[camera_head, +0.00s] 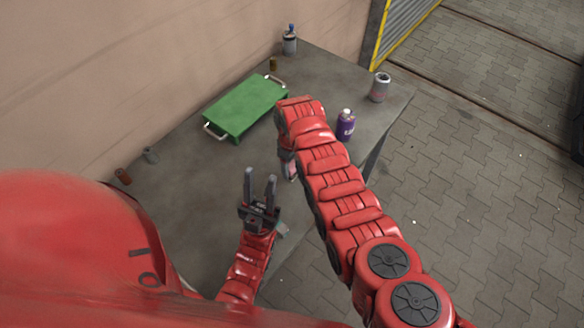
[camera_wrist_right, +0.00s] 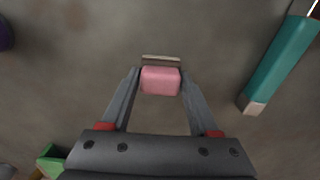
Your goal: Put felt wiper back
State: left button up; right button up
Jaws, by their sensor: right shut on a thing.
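A small pink block (camera_wrist_right: 160,80), likely the felt wiper, sits between the fingertips of my right gripper (camera_wrist_right: 161,82) in the right wrist view. A thin pale strip shows along its far edge. The gripper is shut on it. In the head view my right gripper (camera_head: 290,170) is partly hidden by its arm, over the table near its front edge. My left gripper (camera_head: 260,185) is open and empty over the table, to the left of the right one.
A green tray (camera_head: 215,118) with pale handles stands on the grey table (camera_head: 190,190) by the wall. A purple bottle (camera_head: 346,126) and a grey can (camera_head: 379,88) stand at the right. A teal object (camera_wrist_right: 280,60) lies right of the gripper.

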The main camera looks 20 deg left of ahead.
jog(key=shift+f, duration=0.1)
jog(key=o, duration=1.4)
jog(key=shift+o, duration=0.2)
jog(key=shift+s, duration=0.1)
